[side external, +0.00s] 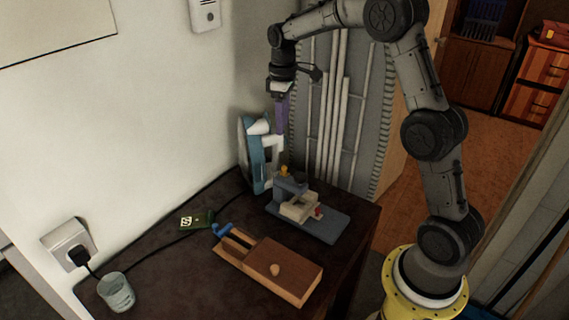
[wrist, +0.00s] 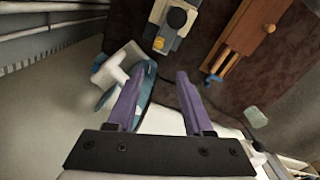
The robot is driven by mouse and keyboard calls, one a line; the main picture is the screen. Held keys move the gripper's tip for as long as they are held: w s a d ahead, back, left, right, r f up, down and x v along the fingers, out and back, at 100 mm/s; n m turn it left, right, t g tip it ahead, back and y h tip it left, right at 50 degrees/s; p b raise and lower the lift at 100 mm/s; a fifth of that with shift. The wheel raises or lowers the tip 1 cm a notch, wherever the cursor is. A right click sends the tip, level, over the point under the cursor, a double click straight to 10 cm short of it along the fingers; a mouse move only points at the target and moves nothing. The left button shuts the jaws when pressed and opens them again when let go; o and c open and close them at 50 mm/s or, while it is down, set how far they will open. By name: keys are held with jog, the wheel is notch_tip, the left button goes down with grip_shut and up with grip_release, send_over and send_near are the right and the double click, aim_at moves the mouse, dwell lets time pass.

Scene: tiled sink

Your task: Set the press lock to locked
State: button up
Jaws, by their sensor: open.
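The press (side external: 295,205) stands on the dark table, with a grey-blue base and upright, a cream block, an orange knob on top and a small red part at the block's front. I cannot tell which part is its lock, or its setting. In the wrist view the press (wrist: 178,22) is at the top, cut by the edge. My gripper (side external: 280,130), with purple fingers, hangs above and behind the press, beside the top of a blue and white device (side external: 256,155). In the wrist view my gripper (wrist: 159,76) is open, with nothing held between its fingers.
A wooden box (side external: 285,268) with a blue handle lies in front of the press. A green card (side external: 197,220), a cup (side external: 116,292) and a wall socket (side external: 68,242) with a black cable are left. The wall is close behind the blue and white device.

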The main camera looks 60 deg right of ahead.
aim_at(284, 167)
jog(key=f, duration=1.4)
jog(key=shift+s+d+f, duration=0.15)
jog(key=shift+d+f, duration=0.1)
grip_shut()
dwell(1.0)
